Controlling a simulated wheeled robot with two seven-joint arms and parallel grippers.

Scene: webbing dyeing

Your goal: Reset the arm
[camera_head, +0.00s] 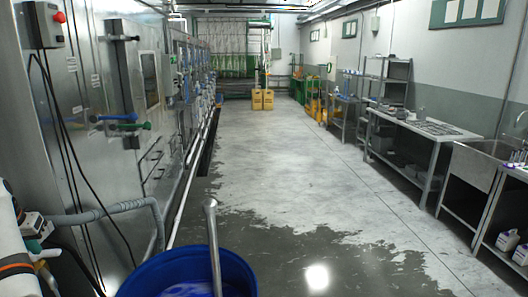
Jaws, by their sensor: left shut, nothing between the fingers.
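My left arm comes in at the lower left edge, white with dark and orange bands. My left gripper (38,240) is small and partly cut off there. It is shut with nothing held, beside a grey hose (100,213) on the machine side. My right gripper is not in view. A blue barrel (245,272) stands at the bottom middle, with blue-violet contents partly showing. A metal rod (214,245) rises out of it, its lower end hidden inside.
Steel dyeing machines (105,90) with valves line the left wall. Steel tables (425,137) and a sink (478,160) line the right. The middle aisle floor (270,155) is clear, with a dark wet patch near the barrel.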

